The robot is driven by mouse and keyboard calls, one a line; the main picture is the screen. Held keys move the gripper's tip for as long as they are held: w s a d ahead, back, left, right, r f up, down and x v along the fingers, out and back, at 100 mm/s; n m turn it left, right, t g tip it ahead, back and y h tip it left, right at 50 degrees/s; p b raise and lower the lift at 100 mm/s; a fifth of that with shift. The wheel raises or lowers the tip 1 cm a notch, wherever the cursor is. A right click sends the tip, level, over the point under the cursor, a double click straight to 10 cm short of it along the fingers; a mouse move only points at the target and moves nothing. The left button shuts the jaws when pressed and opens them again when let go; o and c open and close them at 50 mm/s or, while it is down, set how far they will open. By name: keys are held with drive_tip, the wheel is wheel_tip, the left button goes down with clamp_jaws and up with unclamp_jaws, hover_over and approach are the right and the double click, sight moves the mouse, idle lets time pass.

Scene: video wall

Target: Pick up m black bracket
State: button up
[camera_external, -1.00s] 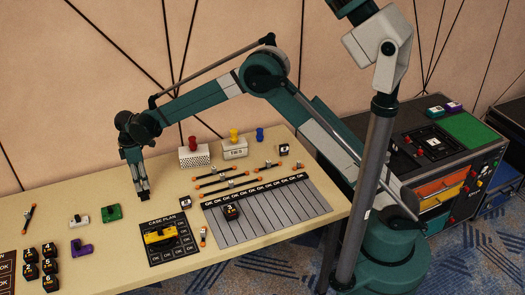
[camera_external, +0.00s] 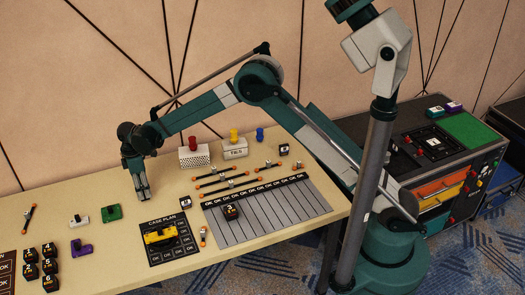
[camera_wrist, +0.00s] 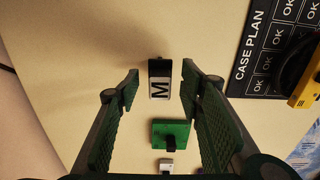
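The black bracket (camera_wrist: 160,79) with a white label reading M lies on the table in the wrist view, between my finger ends but apart from both. My gripper (camera_wrist: 160,88) is open, its green padded fingers on either side. In the external view my gripper (camera_external: 143,196) points down at the table beyond the case plan mat; the M bracket cannot be made out there, as the gripper covers that spot.
A green bracket (camera_wrist: 171,134) lies close to the M bracket, with a white bracket (camera_wrist: 166,165) beyond it. The case plan mat (camera_external: 163,223) holds a yellow-and-black piece (camera_external: 160,236). A purple bracket (camera_external: 82,248) and several black cubes (camera_external: 48,265) are further left.

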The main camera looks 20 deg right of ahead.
drive_tip(key=shift+c, duration=0.6)
drive_tip(key=c, duration=1)
drive_tip(key=shift+o, duration=0.2)
drive_tip(key=shift+r, duration=0.1)
drive_tip(key=shift+r+p, duration=0.7)
drive_tip(key=shift+r, duration=4.2)
